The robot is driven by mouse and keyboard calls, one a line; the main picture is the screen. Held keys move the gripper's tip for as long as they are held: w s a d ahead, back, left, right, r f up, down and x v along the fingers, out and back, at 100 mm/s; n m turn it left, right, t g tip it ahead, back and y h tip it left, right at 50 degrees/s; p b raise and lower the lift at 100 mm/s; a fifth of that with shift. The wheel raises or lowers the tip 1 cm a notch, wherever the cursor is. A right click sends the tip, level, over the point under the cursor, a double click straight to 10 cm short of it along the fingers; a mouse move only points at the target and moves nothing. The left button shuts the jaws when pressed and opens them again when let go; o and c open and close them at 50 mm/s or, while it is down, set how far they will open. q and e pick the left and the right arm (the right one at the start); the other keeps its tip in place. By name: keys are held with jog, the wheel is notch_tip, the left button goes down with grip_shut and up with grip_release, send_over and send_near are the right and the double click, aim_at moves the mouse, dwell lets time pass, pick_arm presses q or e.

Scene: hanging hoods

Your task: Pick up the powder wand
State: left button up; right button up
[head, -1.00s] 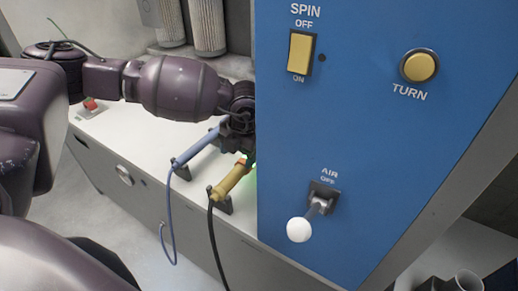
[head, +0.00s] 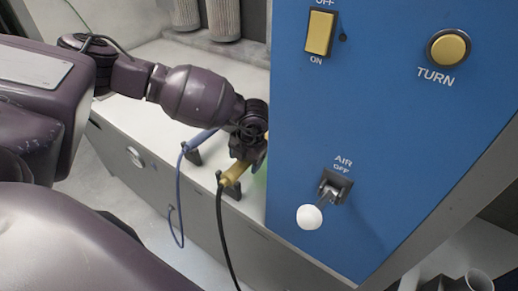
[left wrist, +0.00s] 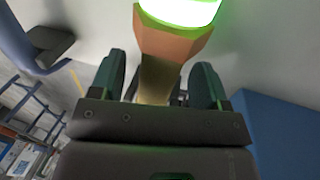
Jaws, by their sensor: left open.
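A yellow wand (head: 234,173) with a black hose lies in a holder on the white bench top, left of the blue panel. A blue wand (head: 201,138) with a blue hose lies beside it, farther back. I cannot tell from any label which is the powder wand. My left gripper (head: 252,153) is over the yellow wand and hides part of it. In the left wrist view, my open fingers (left wrist: 158,82) stand on either side of the yellow wand, whose orange-brown end (left wrist: 172,40) glows green. I cannot see contact. My right gripper is out of view.
The blue control panel (head: 395,130) rises close to the right of my left gripper. Pleated filters (head: 222,20) stand behind.

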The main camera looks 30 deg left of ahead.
pick_arm(q)
jog(key=shift+a+f, duration=0.15)
jog(key=shift+f, duration=0.45)
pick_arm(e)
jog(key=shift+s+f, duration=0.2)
pick_arm(q)
jog(key=shift+c, duration=0.4)
jog(key=c, duration=1)
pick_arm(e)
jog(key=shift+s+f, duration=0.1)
pick_arm(q)
jog(key=shift+r, duration=0.1)
